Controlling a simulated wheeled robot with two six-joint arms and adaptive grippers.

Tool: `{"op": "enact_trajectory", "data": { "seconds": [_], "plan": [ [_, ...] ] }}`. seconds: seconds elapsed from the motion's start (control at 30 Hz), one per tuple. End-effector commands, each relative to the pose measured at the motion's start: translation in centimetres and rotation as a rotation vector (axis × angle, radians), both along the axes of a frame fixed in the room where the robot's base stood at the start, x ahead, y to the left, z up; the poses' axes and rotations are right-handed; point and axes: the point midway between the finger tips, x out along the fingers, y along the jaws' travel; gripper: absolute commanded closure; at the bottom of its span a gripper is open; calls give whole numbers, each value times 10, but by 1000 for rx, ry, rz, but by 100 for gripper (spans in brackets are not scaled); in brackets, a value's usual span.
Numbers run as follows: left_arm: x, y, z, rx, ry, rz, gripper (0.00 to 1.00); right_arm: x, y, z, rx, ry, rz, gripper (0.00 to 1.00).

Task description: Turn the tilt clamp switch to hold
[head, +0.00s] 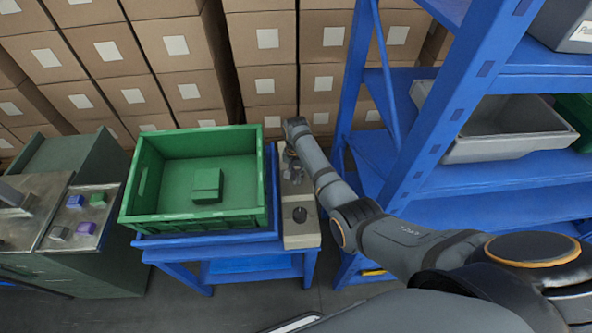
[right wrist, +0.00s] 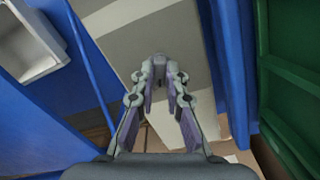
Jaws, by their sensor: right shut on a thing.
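A narrow beige control panel (head: 300,235) stands between the green crate and the blue rack. A black knob (head: 300,214) sits on its near part, clear of my gripper. My right gripper (head: 292,173) reaches down over the panel's farther part. In the right wrist view its fingers (right wrist: 160,72) close together over the panel face (right wrist: 125,30). It is shut on a small switch, mostly hidden between the fingertips. The switch's setting and any labels cannot be read. My left gripper is not in view.
A green crate (head: 195,222) with a green block (head: 207,186) stands on a blue stand (head: 215,250) left of the panel. A blue rack (head: 385,140) with a grey bin (head: 510,145) is close on the right. Stacked cartons (head: 180,50) fill the back.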

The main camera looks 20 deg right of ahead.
Motion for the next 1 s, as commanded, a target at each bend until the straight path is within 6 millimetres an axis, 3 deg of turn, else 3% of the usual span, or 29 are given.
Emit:
{"op": "enact_trajectory", "data": {
  "seconds": [0.4, 1.0],
  "plan": [
    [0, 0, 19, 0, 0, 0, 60, 0, -1, 1, -1, -1, -228, 100],
    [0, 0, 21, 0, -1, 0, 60, 0, 0, -1, -1, 1, -279, 100]
  ]
}}
